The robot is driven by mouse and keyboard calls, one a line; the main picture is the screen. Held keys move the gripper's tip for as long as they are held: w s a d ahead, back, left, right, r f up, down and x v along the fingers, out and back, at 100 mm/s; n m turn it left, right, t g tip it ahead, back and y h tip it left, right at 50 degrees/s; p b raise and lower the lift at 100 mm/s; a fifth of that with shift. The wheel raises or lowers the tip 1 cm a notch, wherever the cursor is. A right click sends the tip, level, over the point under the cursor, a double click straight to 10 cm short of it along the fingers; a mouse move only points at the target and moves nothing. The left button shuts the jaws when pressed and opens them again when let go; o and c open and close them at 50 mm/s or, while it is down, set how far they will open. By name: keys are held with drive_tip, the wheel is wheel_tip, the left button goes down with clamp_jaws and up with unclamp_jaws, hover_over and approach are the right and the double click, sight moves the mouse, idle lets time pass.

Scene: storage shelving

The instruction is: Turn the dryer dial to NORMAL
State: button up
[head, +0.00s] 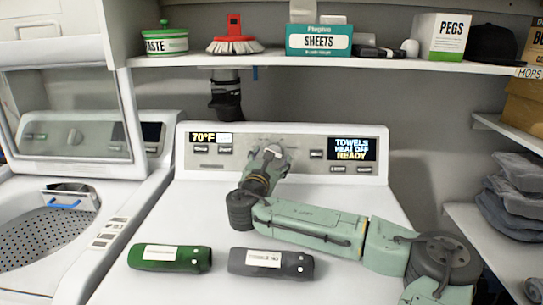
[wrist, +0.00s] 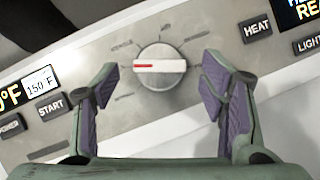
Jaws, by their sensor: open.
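The dryer dial (wrist: 160,76) is a round silver knob on the control panel in the wrist view. A red mark on its white bar points left, roughly level in the picture. Small printed labels ring the dial, tilted and too blurred for me to read surely. My gripper (wrist: 158,88) is open, with one purple-padded finger on each side of the dial. Gaps show between the fingers and the knob, so it is not gripped. In the head view, my gripper (head: 271,151) is at the dryer panel (head: 225,165) and mostly hides the dial. The right display (head: 351,149) reads TOWELS, HEAT OFF, READY.
START (wrist: 51,105) and HEAT (wrist: 256,28) buttons flank the dial. A green roll-shaped item (head: 170,258) and a dark grey one (head: 271,264) lie on the dryer top. An open washer (head: 50,240) stands left; a stocked shelf (head: 330,68) hangs above.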

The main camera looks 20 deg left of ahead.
drive_tip(key=shift+w+a, duration=0.1)
drive_tip(key=shift+w, duration=0.5)
drive_tip(key=c, duration=1.2)
drive_tip(key=shift+o, duration=0.2)
drive_tip(key=shift+f, duration=0.1)
drive_tip(key=n+y, duration=0.1)
drive_tip(key=n, duration=0.2)
drive_tip(key=n+y+b, duration=0.1)
drive_tip(key=shift+d+n+y, duration=0.25)
drive_tip(key=shift+n+y, duration=0.05)
drive_tip(key=n+g+y, duration=0.1)
drive_tip(key=n, duration=0.2)
drive_tip(key=n+y, duration=0.2)
drive_tip(key=n, duration=0.2)
drive_tip(key=shift+w+d+g+p, duration=0.1)
drive_tip(key=shift+d+g+p, duration=0.05)
drive_tip(key=shift+g+p, duration=0.25)
drive_tip(key=shift+n, duration=0.4)
